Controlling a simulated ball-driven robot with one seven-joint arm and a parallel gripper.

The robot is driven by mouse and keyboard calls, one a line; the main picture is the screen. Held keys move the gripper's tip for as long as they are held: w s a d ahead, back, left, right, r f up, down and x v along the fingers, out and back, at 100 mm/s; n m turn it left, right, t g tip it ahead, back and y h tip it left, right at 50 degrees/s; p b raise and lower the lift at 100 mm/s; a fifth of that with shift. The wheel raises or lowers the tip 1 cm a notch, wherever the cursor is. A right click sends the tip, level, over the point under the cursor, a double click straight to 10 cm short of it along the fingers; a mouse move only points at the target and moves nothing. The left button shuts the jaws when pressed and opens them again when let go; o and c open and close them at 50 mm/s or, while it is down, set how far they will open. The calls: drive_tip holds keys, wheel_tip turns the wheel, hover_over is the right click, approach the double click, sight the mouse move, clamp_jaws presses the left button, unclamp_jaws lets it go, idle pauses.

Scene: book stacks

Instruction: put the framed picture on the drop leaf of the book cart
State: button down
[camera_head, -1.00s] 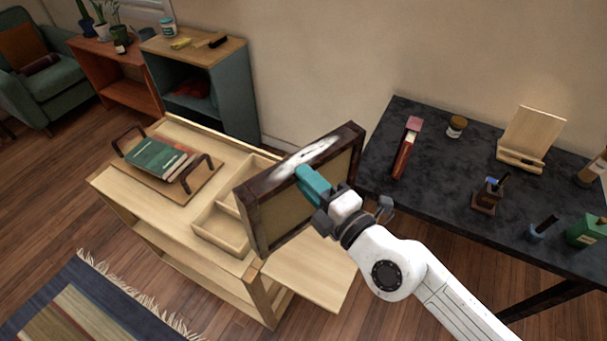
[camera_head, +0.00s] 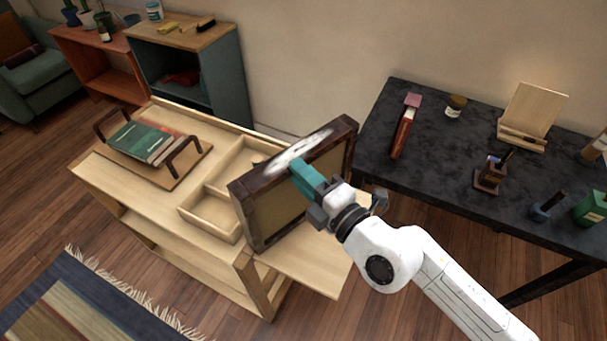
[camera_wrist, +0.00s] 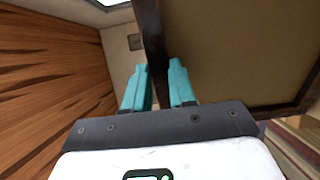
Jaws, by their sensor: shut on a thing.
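The framed picture (camera_head: 275,215) has a dark brown frame and is held tilted, its tan backing facing my arm. My gripper (camera_head: 303,172), with teal fingers, is shut on the frame's upper edge. In the wrist view, the teal fingertips (camera_wrist: 160,75) sit on either side of the frame's dark bar, and the tan back (camera_wrist: 225,45) fills the right side. The pale wood book cart (camera_head: 150,210) stands at the left. Its drop leaf (camera_head: 310,268) extends at its right end, below and partly hidden by the picture. I cannot tell whether the picture touches the leaf.
On the cart are a tray with green books (camera_head: 150,140) and an open divided box (camera_head: 215,208). A teal shelf (camera_head: 190,75) stands behind the cart.

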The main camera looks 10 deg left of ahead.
drive_tip(key=shift+f+b, duration=0.5)
drive_tip(key=shift+b, duration=0.05)
idle(0.4)
drive_tip(key=c, duration=1.2)
unclamp_jaws()
drive_tip(key=o, duration=0.4)
drive_tip(key=shift+c, duration=0.2)
drive_tip(key=shift+f, duration=0.1)
drive_tip(key=shift+s, duration=0.1)
drive_tip(key=b+v, duration=0.3)
drive_tip(key=v, duration=0.7)
drive_tip(key=shift+s+d, duration=0.15)
drive_tip(key=shift+d, duration=0.15)
